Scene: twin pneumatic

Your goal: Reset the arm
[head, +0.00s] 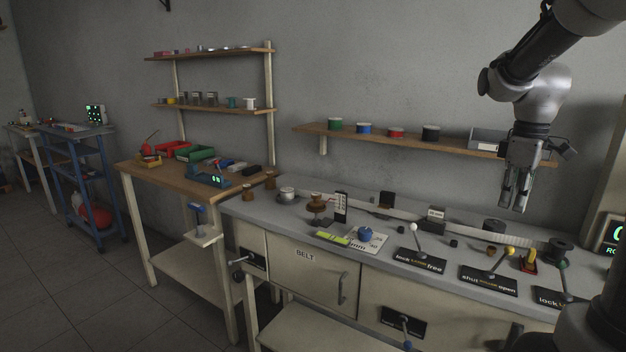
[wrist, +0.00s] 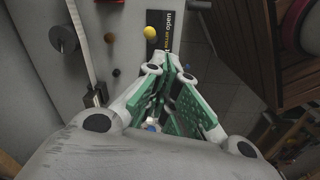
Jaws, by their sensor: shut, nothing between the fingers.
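My gripper (head: 515,203) hangs from my arm at the upper right of the head view, fingers pointing down, above the grey bench top (head: 290,212). Its fingers are together and hold nothing. In the wrist view my gripper (wrist: 160,75) shows green finger pads close together. In the head view the yellow-knob lever (head: 509,251) stands on the "shut / open" plate (head: 488,279), apart from my fingers.
A white-knob lever (head: 413,227) and a green-knob lever (head: 564,264) stand along the bench. A blue knob (head: 365,233) sits on a white card. A wall shelf (head: 380,138) with spools runs behind my gripper.

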